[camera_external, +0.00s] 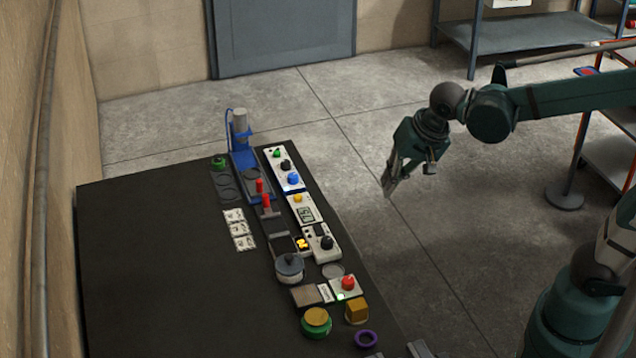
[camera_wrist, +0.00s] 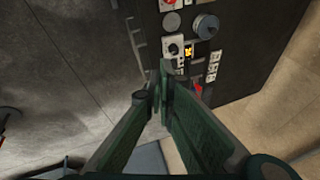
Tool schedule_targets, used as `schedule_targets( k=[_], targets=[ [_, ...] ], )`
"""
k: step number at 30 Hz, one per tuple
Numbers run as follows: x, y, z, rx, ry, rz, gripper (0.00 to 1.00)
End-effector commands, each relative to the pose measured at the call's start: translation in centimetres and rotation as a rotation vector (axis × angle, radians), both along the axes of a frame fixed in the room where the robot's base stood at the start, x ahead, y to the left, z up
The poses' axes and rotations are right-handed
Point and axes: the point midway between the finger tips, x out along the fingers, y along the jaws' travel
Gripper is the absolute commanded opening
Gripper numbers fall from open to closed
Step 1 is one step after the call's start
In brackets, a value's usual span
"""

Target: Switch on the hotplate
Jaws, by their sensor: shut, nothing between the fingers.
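The likely hotplate controls are a white box with a black knob (camera_external: 326,242) beside a small glowing orange element (camera_external: 303,243), on the right part of the dark table in the external view. Which unit is the hotplate is not certain. The glowing orange element also shows near the top of the wrist view (camera_wrist: 188,49). My gripper (camera_external: 387,192) hangs in the air to the right of the table, above the floor, apart from everything. In the wrist view my gripper (camera_wrist: 165,80) has its fingers together and empty.
A grey lidded pot (camera_external: 289,267) stands close by the glowing element. A red button box (camera_external: 348,284), red upright handles (camera_external: 266,201) and a blue press stand (camera_external: 241,145) crowd the same table edge. The table's left part (camera_external: 150,270) is mostly bare.

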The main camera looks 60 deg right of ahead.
Motion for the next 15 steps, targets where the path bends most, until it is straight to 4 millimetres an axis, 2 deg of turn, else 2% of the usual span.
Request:
schedule_targets(
  k=[15],
  targets=[
    [5.8,-0.9,-0.6,0.109,0.056,-0.329,0.00]
  ],
)
